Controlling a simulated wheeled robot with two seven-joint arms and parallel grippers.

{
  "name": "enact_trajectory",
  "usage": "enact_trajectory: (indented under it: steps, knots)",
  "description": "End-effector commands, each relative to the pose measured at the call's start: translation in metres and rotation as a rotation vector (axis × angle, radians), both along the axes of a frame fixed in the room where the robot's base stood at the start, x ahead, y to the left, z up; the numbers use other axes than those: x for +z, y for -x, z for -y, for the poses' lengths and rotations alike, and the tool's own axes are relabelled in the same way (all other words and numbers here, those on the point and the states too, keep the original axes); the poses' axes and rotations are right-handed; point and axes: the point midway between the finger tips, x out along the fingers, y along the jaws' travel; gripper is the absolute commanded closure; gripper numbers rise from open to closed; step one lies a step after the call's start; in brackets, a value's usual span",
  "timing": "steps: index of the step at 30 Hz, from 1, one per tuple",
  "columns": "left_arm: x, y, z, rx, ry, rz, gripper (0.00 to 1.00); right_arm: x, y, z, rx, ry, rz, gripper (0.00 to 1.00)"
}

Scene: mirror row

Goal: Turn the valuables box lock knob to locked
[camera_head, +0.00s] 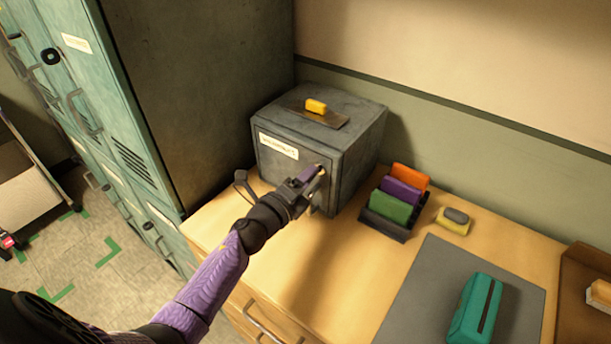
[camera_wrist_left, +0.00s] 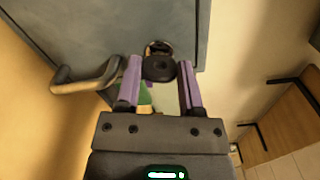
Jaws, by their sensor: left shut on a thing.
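The valuables box (camera_head: 345,152) is a grey metal box with a white label (camera_head: 278,146) on its front, standing on the wooden counter beside the lockers. My left gripper (camera_head: 318,172) is at the right part of its front face and mostly hides the lock knob there. In the left wrist view the dark round lock knob (camera_wrist_left: 158,68) sits between the two purple fingers of my left gripper (camera_wrist_left: 160,78), which are shut on it. A grey bar handle (camera_wrist_left: 88,80) is beside it on the box front (camera_wrist_left: 75,30). I cannot read the knob's setting. My right gripper is not in view.
A yellow block (camera_head: 316,106) lies on top of the box. A dark rack (camera_head: 388,226) with orange, purple and green items stands to the right, near a yellow-and-grey object (camera_head: 454,220). A teal case (camera_head: 476,308) lies on a grey mat (camera_head: 430,275). Green lockers (camera_head: 110,110) stand left.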

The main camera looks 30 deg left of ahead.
Motion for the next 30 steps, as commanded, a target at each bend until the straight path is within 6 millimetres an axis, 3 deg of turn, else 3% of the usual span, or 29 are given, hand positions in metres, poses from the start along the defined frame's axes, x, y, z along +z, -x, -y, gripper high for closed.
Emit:
enact_trajectory:
  steps: [15,30]
  knots:
    - [-0.001,0.0,-0.0002,0.0,0.282,-0.04,1.0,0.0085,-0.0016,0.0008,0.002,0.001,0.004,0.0]
    - [-0.0018,0.0001,-0.0003,0.0,0.326,-0.046,1.0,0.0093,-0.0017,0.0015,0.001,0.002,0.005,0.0]
